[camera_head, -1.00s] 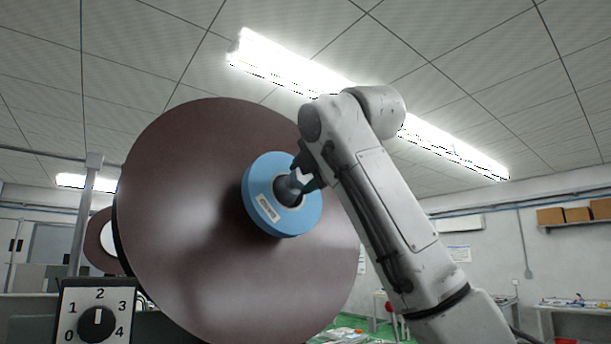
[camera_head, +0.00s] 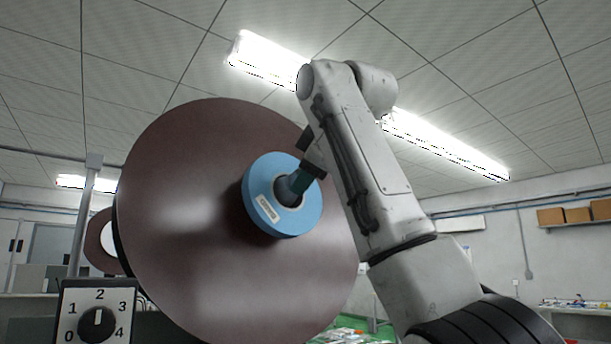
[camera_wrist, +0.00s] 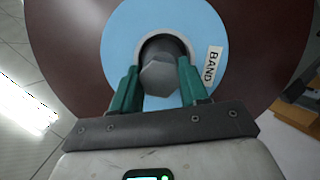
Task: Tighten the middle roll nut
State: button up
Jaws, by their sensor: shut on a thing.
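The large brown roll disc (camera_head: 190,215) fills the middle of the head view, with a light blue hub ring (camera_head: 262,212) at its centre. The wrist view also shows the blue ring (camera_wrist: 122,45), with a "BAND" label (camera_wrist: 212,68). A grey hex nut (camera_wrist: 160,77) sits in the ring's central opening. My gripper (camera_wrist: 161,90) has its two green fingers on either side of the nut, shut on it.
A dial panel (camera_head: 97,318) marked 0 to 4 stands at the lower left. A second, smaller roll (camera_head: 100,240) is behind the big disc at left. A metal post (camera_head: 82,215) stands beside it. Shelved boxes (camera_head: 577,214) are far right.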

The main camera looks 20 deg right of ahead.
jog(key=m, duration=0.3)
jog(key=shift+f+g+y, duration=0.1)
jog(key=shift+g+y, duration=0.2)
jog(key=shift+g, duration=0.1)
jog(key=m+y, duration=0.1)
jog(key=m, duration=0.3)
jog(key=shift+g, duration=0.4)
jog(key=m+y, duration=0.1)
jog(key=m, duration=0.2)
jog(key=shift+f+m+g, duration=0.1)
jog(key=shift+m+g, duration=0.2)
jog(key=shift+m, duration=0.1)
jog(key=m+y, duration=0.1)
jog(key=m, duration=0.2)
jog(key=shift+w, duration=0.1)
jog(key=shift+m+y, duration=0.3)
jog(key=shift+m, duration=0.1)
jog(key=o, duration=1.1)
jog(key=shift+c, duration=0.2)
jog(key=shift+d, duration=0.1)
